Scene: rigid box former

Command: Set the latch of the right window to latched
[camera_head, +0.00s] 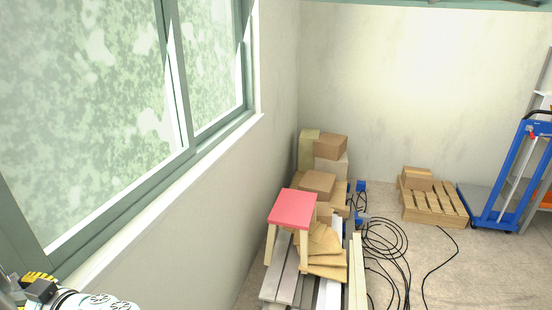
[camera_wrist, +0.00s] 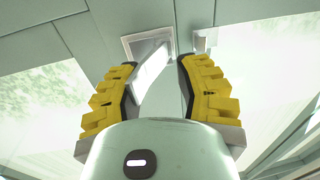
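The green-framed window (camera_head: 178,80) fills the left of the head view, with a latch not made out there. In the wrist view a pale latch handle (camera_wrist: 152,66) slants down from a square recessed plate (camera_wrist: 129,47) on the grey-green frame. A small pale catch (camera_wrist: 205,40) sits just right of it. My gripper (camera_wrist: 158,68) has its yellow-padded fingers apart, one on each side of the handle. Whether either finger touches the handle cannot be told. My gripper also shows at the bottom left of the head view (camera_head: 38,279), close to the window frame.
A white sill (camera_head: 150,205) runs below the window. A red-topped stool (camera_head: 293,208), cardboard boxes (camera_head: 318,184) and planks stand along the wall. Black cables (camera_head: 385,245) lie on the floor. A pallet (camera_head: 435,205) and a blue trolley (camera_head: 503,180) are further right.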

